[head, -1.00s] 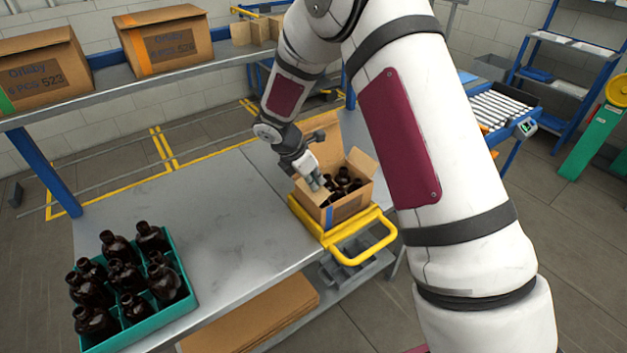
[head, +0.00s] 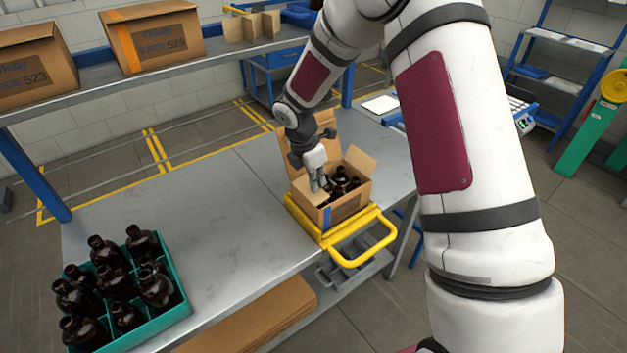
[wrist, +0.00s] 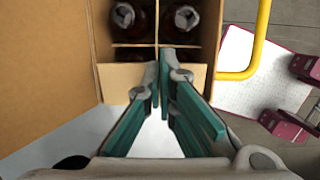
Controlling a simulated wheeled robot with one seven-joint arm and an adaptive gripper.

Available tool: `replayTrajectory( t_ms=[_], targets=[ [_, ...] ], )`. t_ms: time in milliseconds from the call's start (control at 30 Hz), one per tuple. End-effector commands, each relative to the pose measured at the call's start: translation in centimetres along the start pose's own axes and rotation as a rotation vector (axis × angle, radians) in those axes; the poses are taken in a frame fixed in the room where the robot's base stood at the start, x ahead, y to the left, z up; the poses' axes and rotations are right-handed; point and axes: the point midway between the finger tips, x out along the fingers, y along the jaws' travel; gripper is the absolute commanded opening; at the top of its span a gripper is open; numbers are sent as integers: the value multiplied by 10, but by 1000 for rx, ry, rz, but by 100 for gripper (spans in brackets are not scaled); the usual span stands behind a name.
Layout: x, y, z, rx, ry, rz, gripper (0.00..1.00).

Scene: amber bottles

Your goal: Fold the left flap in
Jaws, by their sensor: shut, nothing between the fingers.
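The open carton (head: 345,207) sits on the yellow-framed holder at the table's right end, with dark bottles (head: 341,186) inside. Its left flap (head: 307,192) is partly covered by my gripper (head: 321,188), which points down at the carton's left side. In the wrist view, the left flap (wrist: 122,80) is a pale strip below two bottle necks (wrist: 185,18) and the dividers. The closed fingertips (wrist: 161,75) overlap this strip; contact and the flap's exact angle are unclear. The large back flap (wrist: 45,65) stands open at the left of that view.
The carton's right flap (head: 361,162) also stands open. The yellow handle (head: 362,250) sticks out at the front. A teal crate (head: 152,332) of bottles stands at the table's front left. The grey table (head: 215,220) is clear between. Closed boxes (head: 155,45) stand on the shelf behind.

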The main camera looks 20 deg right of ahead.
Motion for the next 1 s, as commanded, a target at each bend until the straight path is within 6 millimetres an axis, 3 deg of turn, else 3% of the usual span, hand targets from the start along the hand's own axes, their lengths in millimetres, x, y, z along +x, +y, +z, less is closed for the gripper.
replayTrajectory(
  t_ms=[1000],
  targets=[
    [6,-1,2,0,-1,-3,0]
  ],
)
